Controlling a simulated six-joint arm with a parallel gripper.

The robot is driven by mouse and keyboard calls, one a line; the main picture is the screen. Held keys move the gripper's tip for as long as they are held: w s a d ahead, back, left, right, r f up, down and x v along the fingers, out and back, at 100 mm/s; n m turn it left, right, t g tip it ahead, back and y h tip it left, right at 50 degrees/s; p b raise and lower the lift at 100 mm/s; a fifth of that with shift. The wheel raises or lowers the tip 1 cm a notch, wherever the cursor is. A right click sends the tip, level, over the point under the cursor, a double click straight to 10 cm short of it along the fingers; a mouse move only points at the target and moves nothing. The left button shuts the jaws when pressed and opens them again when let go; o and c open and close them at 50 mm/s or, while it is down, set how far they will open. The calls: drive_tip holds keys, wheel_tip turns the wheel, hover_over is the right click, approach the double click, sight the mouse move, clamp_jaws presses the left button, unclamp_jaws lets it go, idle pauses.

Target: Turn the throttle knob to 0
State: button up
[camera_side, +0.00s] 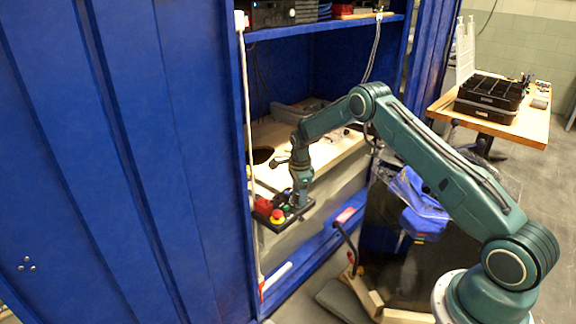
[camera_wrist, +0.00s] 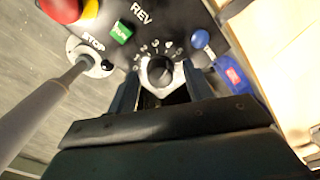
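The throttle knob (camera_wrist: 160,72) is a dark round knob on a pale dial with a ring of small numbers on its upper side. Its exact pointer setting is too small to tell. My gripper (camera_wrist: 160,76) has its two dark fingers apart, one on each side of the knob. I cannot tell whether they touch it. In the side view my gripper (camera_side: 300,203) points down at the small black control panel (camera_side: 293,218), and the knob is hidden there.
The panel also has a red emergency button (camera_wrist: 62,8) with a yellow collar, a green switch (camera_wrist: 122,32) near REV, a grey lever (camera_wrist: 50,102) at STOP, a blue-topped stick (camera_wrist: 200,39) and a blue-red part (camera_wrist: 236,80). A blue cabinet (camera_side: 150,150) surrounds the bench.

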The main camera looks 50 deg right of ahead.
drive_tip(key=c, duration=0.9)
drive_tip(key=shift+o, duration=0.2)
drive_tip(key=shift+n, duration=0.4)
drive_tip(key=n, duration=1)
drive_tip(key=shift+n, duration=0.3)
drive_tip(key=n, duration=1.3)
